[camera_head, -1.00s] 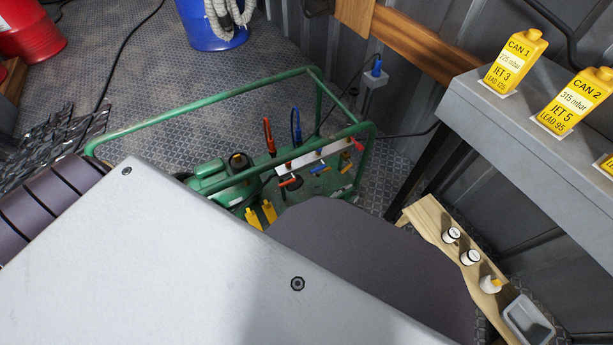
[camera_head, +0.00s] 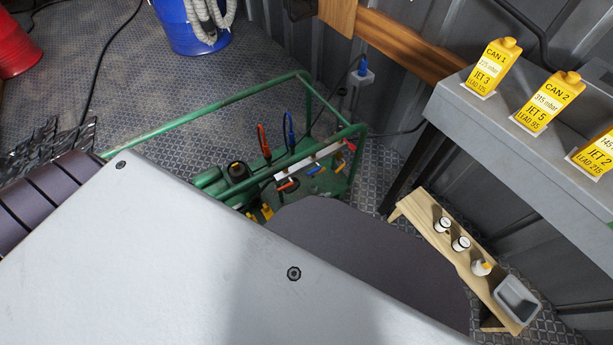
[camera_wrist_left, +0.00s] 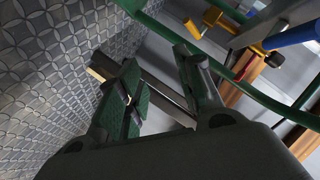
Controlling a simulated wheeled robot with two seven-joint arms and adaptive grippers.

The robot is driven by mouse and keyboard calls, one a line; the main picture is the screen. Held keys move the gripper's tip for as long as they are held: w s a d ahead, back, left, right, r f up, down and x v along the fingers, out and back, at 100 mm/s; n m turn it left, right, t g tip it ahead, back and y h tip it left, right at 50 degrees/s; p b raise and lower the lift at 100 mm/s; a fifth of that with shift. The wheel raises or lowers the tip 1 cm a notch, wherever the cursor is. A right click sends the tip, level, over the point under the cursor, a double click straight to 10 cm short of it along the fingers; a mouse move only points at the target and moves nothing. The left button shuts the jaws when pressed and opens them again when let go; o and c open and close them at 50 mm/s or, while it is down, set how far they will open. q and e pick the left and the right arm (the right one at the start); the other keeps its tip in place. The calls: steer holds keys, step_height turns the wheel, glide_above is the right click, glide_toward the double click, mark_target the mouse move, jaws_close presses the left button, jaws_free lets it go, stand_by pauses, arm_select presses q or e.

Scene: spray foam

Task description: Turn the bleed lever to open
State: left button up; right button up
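The green-framed machine (camera_head: 315,78) stands on the floor in the head view. Its pale manifold bar (camera_head: 305,160) carries several small levers, including an orange-red one (camera_head: 287,187) and a blue one (camera_head: 314,170). No label shows which is the bleed lever. My left gripper (camera_wrist_left: 158,62) is open in the left wrist view, with nothing between its fingers. A yellow handle (camera_wrist_left: 212,18) and a blue handle (camera_wrist_left: 298,36) lie beyond its fingers to the upper right, apart from them. In the head view my own body and arm hide that gripper. My right gripper is not in view.
The green tube frame surrounds the levers. Yellow cans (camera_head: 541,104) stand on a grey shelf (camera_head: 450,100) at right. A wooden bench (camera_head: 425,210) holds small bottles and a grey tray (camera_head: 517,300). A blue bucket (camera_head: 190,30) stands behind; patterned floor (camera_head: 200,75) is free there.

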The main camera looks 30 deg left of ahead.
arm_select(q)
steer(key=s+a+n+g+p, duration=0.1)
steer(key=s+a+p, duration=0.1)
steer(key=s+p, duration=0.4)
steer(key=shift+s+a+r+g+y, duration=0.15)
steer(key=shift+s+a+g+y, duration=0.2)
steer(key=shift+s, duration=1.9)
